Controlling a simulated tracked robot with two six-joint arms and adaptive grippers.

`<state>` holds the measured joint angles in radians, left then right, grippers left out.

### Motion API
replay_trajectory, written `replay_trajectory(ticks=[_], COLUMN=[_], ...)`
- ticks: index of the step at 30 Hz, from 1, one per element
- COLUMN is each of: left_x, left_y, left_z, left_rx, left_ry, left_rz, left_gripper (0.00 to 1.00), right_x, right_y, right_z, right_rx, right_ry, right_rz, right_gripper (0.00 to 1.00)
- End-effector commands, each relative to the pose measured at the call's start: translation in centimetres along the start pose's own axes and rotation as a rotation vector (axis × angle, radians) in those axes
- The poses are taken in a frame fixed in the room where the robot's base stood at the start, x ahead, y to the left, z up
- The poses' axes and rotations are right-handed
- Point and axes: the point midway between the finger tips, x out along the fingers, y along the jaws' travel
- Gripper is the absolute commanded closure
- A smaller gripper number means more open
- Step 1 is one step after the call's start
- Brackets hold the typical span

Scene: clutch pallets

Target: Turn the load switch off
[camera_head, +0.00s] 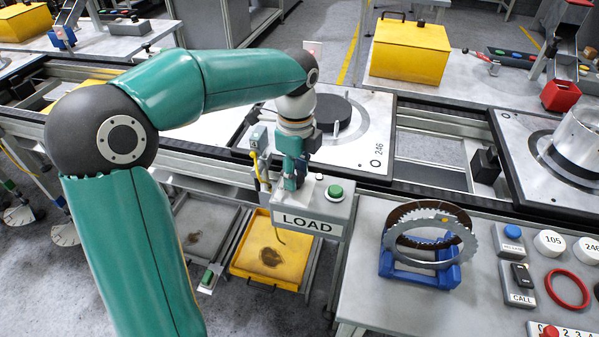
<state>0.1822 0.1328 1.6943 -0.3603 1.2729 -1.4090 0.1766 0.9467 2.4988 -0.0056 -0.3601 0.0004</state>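The LOAD box (305,222) is a grey control box in the middle of the head view, with a LOAD label on its front and a round green button (335,192) on its top right. My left gripper (291,184) points down at the top left of this box, beside the green button. The gripper covers that part of the box, so I cannot make out a switch lever under it. Its fingertips are small and close to the box; I cannot tell whether they touch it or are open or shut. My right gripper is not in view.
To the right, a bench holds toothed rings (430,238) on a blue stand, a CALL box (520,285) and a red ring (567,289). A yellow tray (262,262) sits below left.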

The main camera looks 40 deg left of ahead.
Motion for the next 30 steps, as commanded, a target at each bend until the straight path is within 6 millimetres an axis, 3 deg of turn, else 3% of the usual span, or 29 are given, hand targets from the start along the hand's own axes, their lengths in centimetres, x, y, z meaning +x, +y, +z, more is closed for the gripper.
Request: replay_trajectory(ticks=[1,3,4,17,30], left_x=[-0.1,-0.1,-0.1,-0.2,-0.3], left_y=[-0.2,-0.2,-0.1,-0.4,-0.5], left_z=[0.0,0.0,-0.9,-0.1,0.1], left_rx=[0.0,0.0,0.006,-0.091,-0.451], left_ry=[0.0,0.0,0.0,0.001,0.0], left_rz=[-0.007,-0.008,-0.008,-0.012,-0.016], left_gripper=[0.86,0.96,0.96,0.96,0.96], right_x=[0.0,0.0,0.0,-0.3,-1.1], right_y=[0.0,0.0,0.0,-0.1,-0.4], right_z=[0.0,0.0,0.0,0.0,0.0], right_rx=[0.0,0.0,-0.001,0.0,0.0], right_ry=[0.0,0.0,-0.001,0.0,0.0], right_rz=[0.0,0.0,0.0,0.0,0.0], right_gripper=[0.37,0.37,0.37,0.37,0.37])
